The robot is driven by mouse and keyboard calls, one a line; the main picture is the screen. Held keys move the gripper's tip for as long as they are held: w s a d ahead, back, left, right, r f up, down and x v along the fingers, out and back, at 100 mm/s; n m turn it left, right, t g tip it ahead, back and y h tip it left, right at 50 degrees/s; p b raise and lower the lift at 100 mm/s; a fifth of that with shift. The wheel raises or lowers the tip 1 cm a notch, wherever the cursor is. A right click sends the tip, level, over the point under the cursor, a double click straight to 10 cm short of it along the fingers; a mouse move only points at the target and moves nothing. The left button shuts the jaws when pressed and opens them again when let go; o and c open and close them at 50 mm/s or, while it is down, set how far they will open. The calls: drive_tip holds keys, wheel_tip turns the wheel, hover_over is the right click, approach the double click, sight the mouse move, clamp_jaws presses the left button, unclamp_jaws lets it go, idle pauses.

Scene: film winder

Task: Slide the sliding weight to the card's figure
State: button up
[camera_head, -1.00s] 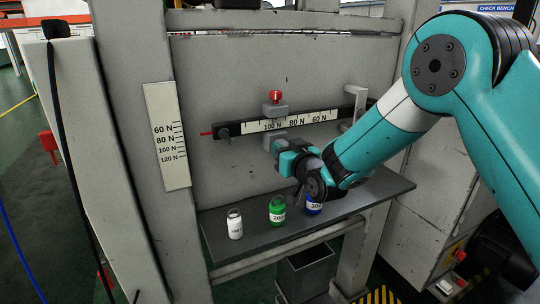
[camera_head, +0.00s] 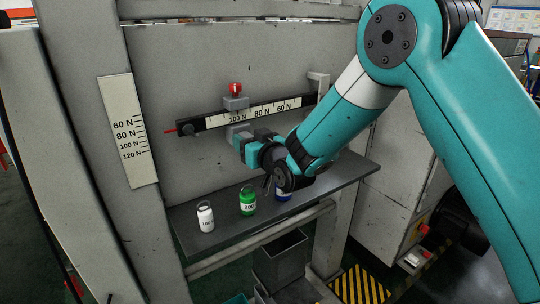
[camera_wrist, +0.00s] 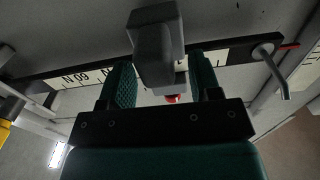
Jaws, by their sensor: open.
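The sliding weight (camera_head: 236,103) is a grey block with a red knob on top. It sits on the dark beam (camera_head: 188,130), by the 100 N mark of the white scale strip (camera_head: 262,111). A grey lower part of it hangs below the beam. My gripper (camera_head: 243,143) is just below and in front of that lower part. In the wrist view, which is upside down, the weight (camera_wrist: 155,45) shows between the two open green fingers of my gripper (camera_wrist: 160,68), with gaps at both sides. No separate card is clearly identifiable.
A white plate (camera_head: 128,130) with marks from 60 N to 120 N is on the left post. A white bottle (camera_head: 206,217), a green bottle (camera_head: 248,201) and a partly hidden blue bottle (camera_head: 284,194) stand on the dark shelf (camera_head: 343,180). A grey bin (camera_head: 282,262) is below.

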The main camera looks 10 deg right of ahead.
drive_tip(key=b+v, duration=0.7)
drive_tip(key=v, duration=0.9)
drive_tip(key=s+d+f+n+g+h, duration=0.1)
drive_tip(key=s+g, duration=0.7)
drive_tip(key=s, duration=0.4)
drive_tip(key=s+d+f+n+g+h+p, duration=0.1)
drive_tip(key=s+g+h, duration=0.1)
drive_tip(key=s+g, duration=0.6)
drive_tip(key=s, duration=0.5)
drive_tip(key=shift+d+f, duration=0.25)
